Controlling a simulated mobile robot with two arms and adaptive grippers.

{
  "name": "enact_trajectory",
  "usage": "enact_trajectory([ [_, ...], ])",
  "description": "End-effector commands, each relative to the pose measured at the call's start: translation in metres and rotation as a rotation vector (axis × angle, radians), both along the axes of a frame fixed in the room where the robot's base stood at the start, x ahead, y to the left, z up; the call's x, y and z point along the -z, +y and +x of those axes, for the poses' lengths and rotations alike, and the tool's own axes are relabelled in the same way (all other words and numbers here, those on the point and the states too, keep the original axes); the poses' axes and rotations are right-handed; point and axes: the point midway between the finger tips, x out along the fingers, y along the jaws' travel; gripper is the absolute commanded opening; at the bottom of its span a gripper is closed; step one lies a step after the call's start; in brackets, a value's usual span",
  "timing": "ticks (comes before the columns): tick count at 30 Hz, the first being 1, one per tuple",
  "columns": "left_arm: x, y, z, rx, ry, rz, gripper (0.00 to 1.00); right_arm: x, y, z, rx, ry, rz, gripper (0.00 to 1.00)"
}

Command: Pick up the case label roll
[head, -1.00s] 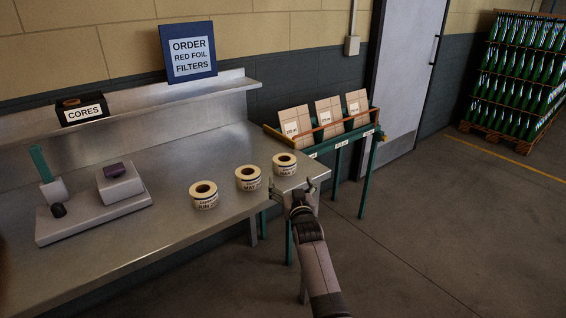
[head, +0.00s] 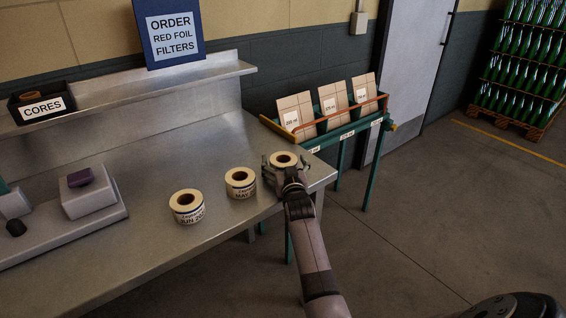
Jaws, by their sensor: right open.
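Three cream label rolls with dark core holes stand upright on the steel bench: a left roll (head: 187,209) printed with JUN, a middle roll (head: 240,185) printed with MAY, and a right roll (head: 284,158) near the bench's right end. My right gripper (head: 284,168) is open at the right roll, with its fingers on either side of it. The gripper hides the front of this roll and its print. I cannot tell whether the fingers touch it. My left gripper is not in view.
The bench (head: 150,250) has clear steel in front of the rolls. A grey device (head: 90,200) stands at the left. A CORES box (head: 40,105) and an ORDER sign (head: 170,35) are on the shelf. A green rack (head: 345,130) of cartons stands beyond the bench's right end.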

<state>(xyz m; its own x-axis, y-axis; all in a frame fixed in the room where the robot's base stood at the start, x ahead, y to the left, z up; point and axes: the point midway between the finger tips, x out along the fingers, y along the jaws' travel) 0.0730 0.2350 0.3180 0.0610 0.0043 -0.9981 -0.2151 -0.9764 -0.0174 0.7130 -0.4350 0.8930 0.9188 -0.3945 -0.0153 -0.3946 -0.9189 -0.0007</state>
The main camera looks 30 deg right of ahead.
Motion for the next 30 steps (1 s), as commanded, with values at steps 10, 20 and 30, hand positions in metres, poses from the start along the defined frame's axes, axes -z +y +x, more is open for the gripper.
enact_trajectory([
  [10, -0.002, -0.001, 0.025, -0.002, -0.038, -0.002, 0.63, -0.003, 0.001, 0.001, -0.002, -0.006, -0.001, 0.75],
  [20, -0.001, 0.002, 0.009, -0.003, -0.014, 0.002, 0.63, -0.003, 0.001, 0.001, -0.002, -0.006, -0.001, 0.53],
  [30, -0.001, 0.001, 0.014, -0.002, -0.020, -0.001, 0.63, -0.004, 0.001, 0.001, -0.002, -0.009, -0.002, 0.31],
])
